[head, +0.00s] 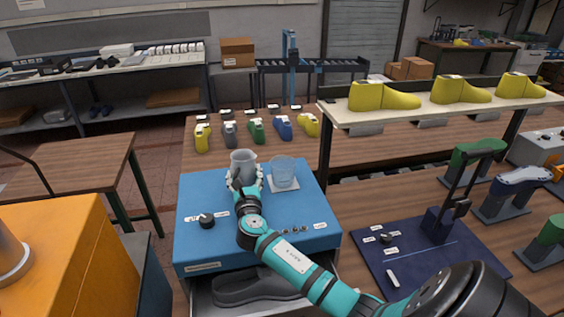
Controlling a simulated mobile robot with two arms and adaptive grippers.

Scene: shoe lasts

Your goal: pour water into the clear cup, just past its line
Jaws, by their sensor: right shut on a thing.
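The clear cup (284,172) stands upright on a small white pad (284,187) on top of a blue box (260,240). Its line and any water in it are too small to make out. A grey jug (243,161) is just left of the cup, upright or nearly so. My right gripper (244,180) is shut on the jug's lower part, with white fingers on both sides. I cannot tell whether the jug touches the box top, and its contents are hidden. My left gripper is not in view.
A black knob (206,219) and small labels sit on the box top. An open drawer below holds a dark shoe-shaped piece (265,287). A raised shelf with yellow lasts (460,90) is at the right, beyond a dark blue mat (400,250).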

